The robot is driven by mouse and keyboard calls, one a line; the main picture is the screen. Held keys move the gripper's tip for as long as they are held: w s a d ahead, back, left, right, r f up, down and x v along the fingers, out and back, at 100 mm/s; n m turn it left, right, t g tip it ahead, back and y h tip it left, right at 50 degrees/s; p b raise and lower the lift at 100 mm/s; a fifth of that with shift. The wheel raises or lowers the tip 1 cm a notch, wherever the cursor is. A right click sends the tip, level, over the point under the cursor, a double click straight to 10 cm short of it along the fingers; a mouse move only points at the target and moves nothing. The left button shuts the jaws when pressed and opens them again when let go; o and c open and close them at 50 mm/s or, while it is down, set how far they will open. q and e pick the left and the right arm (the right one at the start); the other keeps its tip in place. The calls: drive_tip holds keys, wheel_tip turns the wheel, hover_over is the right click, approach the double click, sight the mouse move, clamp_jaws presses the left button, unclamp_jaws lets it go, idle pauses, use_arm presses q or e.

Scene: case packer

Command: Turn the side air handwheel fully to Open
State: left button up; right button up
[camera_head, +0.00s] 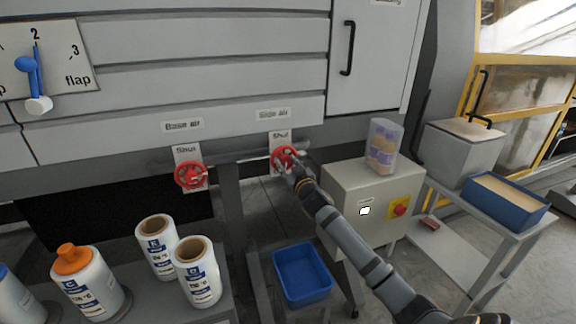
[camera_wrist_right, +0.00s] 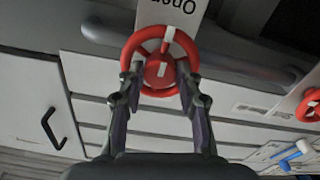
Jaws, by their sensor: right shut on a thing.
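The side air handwheel (camera_head: 284,154) is a red wheel on a pipe under the "Side air" label (camera_head: 273,114), with a "Shut" plate (camera_head: 280,138) just above it. My right gripper (camera_head: 290,167) is at this wheel. In the right wrist view the fingers of my right gripper (camera_wrist_right: 158,80) are closed on the hub of the red side air handwheel (camera_wrist_right: 130,50), and a white mark shows at the rim by an "Open" plate (camera_wrist_right: 180,12). My left gripper is not in view.
The red base air handwheel (camera_head: 190,175) is to the left on the same pipe. A grey control box (camera_head: 350,200) with a red knob and a clear jar (camera_head: 383,146) on top stands at the right.

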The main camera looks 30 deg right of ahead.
drive_tip(key=o, duration=1.2)
drive_tip(key=shift+c, duration=0.2)
drive_tip(key=v, duration=1.2)
drive_tip(key=shift+f, duration=0.1)
